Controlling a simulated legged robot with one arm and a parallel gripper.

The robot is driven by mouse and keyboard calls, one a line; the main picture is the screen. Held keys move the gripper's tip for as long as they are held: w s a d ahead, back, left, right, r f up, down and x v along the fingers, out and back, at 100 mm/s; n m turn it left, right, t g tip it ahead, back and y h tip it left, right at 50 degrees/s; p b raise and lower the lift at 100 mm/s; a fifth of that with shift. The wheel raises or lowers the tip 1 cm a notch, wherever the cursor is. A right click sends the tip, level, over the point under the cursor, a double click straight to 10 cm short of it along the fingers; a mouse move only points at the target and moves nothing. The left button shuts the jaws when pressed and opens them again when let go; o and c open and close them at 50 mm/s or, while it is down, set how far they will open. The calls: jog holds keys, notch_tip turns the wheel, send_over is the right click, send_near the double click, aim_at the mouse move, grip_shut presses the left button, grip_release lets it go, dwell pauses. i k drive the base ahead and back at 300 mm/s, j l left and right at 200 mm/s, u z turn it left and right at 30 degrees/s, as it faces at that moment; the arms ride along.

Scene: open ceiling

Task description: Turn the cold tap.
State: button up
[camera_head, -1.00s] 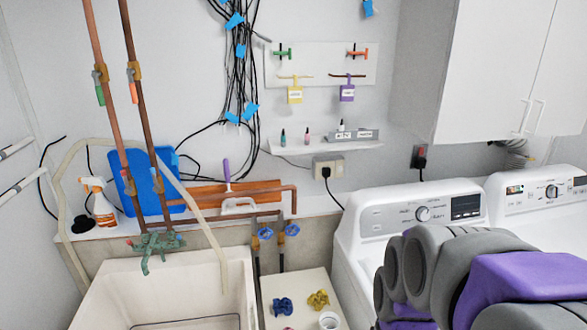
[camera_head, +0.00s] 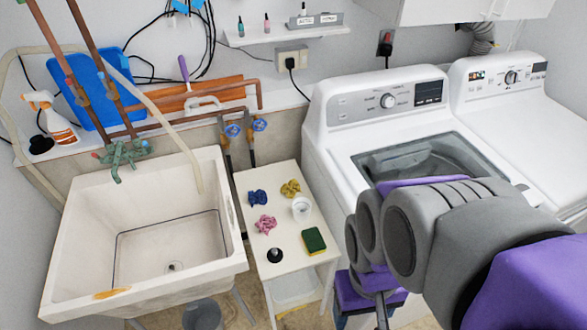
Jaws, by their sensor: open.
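A green tap (camera_head: 122,153) is mounted at the back of the white sink, with its spout over the basin. A small blue mark shows on its right handle (camera_head: 145,144), and a red mark on its left handle (camera_head: 96,155). Two blue valve wheels, left (camera_head: 232,131) and right (camera_head: 260,124), sit on pipes right of the sink. My grey and purple arm fills the lower right, well away from the tap. I cannot make out my gripper's fingers.
The sink (camera_head: 60,262) is at the left. A white side table (camera_head: 290,270) beside it holds cloths, a sponge and a cup. A washing machine (camera_head: 330,150) stands right. A spray bottle (camera_head: 50,118) and blue board (camera_head: 88,95) are behind the tap. A beige hose (camera_head: 170,130) hangs over the sink.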

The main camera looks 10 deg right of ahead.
aim_at(152, 149)
jog(key=k+j, duration=0.3)
jog(key=k+j+u, duration=0.15)
jog(key=k+j, duration=0.15)
jog(key=j, duration=0.25)
jog(key=i+j+u, duration=0.1)
jog(key=i+j, duration=0.2)
jog(key=j, duration=0.15)
jog(key=i+j, duration=0.45)
jog(key=i, duration=0.2)
jog(key=i+j+u, duration=0.1)
jog(key=i, duration=0.25)
